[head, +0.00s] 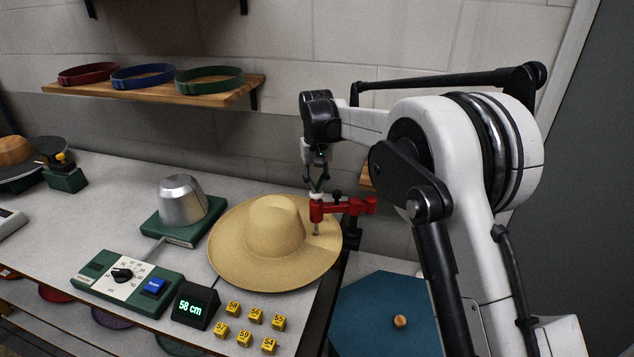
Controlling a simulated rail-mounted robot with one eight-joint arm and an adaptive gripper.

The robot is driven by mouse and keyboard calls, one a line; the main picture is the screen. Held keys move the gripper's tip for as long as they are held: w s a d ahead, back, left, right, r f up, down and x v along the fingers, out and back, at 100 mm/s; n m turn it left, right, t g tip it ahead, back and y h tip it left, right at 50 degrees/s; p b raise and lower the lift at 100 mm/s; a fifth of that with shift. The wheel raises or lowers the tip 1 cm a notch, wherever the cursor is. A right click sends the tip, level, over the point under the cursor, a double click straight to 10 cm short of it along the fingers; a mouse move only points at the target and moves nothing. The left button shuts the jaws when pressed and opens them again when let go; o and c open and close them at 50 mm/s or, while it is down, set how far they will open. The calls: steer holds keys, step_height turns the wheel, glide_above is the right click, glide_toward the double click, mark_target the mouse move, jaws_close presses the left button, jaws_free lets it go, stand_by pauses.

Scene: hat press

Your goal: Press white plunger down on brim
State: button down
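A tan straw hat with a wide brim (228,258) lies on the white table, crown up. A red clamp or press fixture (345,206) stands at the right edge of the brim. A white plunger top (316,196) sits on its left end, and a thin metal rod (316,228) below it reaches down to the brim. I cannot tell if the rod touches the straw. My gripper (317,188) points down directly above the plunger, its fingertips at or very near the white top. The fingers are small and dark, and their opening is unclear.
A silver hat block (182,201) on a green base stands left of the hat. A green control box (128,282), a display reading 58 cm (195,306) and several yellow number cubes (243,337) lie in front. A shelf (160,95) holds three hat bands.

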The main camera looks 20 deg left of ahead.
stand_by(0.4)
step_height(320, 180, up, 11)
steer(key=p, duration=0.4)
stand_by(1.0)
steer(key=s+d+r+m+t+b, duration=0.1)
steer(key=s+d+r+b, duration=0.2)
steer(key=d, duration=0.6)
steer(key=s+d+r+m+t+y, duration=0.1)
steer(key=s+d+r, duration=0.1)
steer(key=s+d, duration=0.5)
steer(key=s+d+r+m+t+b, duration=0.1)
steer(key=s+d+r+b, duration=0.15)
steer(key=d, duration=0.85)
steer(key=s+d+f+m+t+b, duration=0.1)
steer(key=s+d+f, duration=0.3)
steer(key=s+d, duration=0.2)
steer(key=s+d+f+m+t+b, duration=0.1)
steer(key=s+d+f+b, duration=0.1)
steer(key=s+d+f, duration=0.3)
steer(key=s+d+f+m+t+h+b, duration=0.1)
steer(key=s+d+f, duration=0.4)
steer(key=s, duration=0.7)
steer(key=shift+s+d+f+t+b, duration=0.15)
steer(key=shift+s+d+t+b, duration=0.35)
steer(key=shift+d, duration=0.45)
